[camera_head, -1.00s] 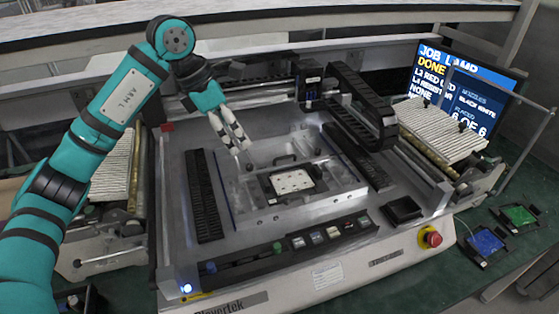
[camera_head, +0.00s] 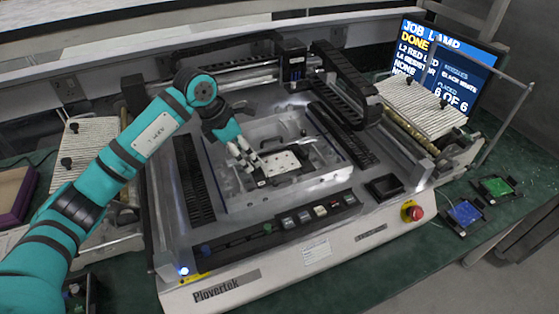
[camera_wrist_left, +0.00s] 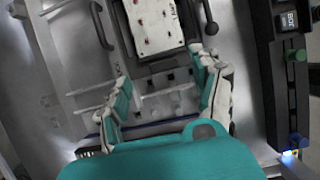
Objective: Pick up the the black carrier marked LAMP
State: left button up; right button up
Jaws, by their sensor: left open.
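The black carrier (camera_head: 287,179) lies in the bed of the machine and holds a white board (camera_head: 282,162) with small dark and red parts. In the left wrist view the carrier's black edge (camera_wrist_left: 163,52) shows at the top, beyond the fingers. My right gripper is not in view.
A screen (camera_head: 447,70) reads JOB LAMP, DONE. Carriers with a blue board (camera_head: 464,213) and a green board (camera_head: 496,187) lie on the green table at right. A black square tray (camera_head: 383,188) and red stop button (camera_head: 411,212) are on the machine. A gantry (camera_head: 345,80) stands behind.

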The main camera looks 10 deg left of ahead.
aim_at(252, 164)
pick_arm(q)
jog(key=x, duration=0.2)
jog(key=p+x, duration=0.1)
jog(key=shift+s+d+f, duration=0.1)
jog(key=shift+s+f, duration=0.2)
jog(key=shift+f, duration=0.1)
jog(key=shift+w+d+f+p, duration=0.1)
jog(key=shift+w+f+p, duration=0.05)
jog(key=shift+f+p, duration=0.2)
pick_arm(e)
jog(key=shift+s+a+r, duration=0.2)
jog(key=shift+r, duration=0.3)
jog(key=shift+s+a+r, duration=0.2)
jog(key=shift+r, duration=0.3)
pick_arm(q)
jog(key=c, duration=1.3)
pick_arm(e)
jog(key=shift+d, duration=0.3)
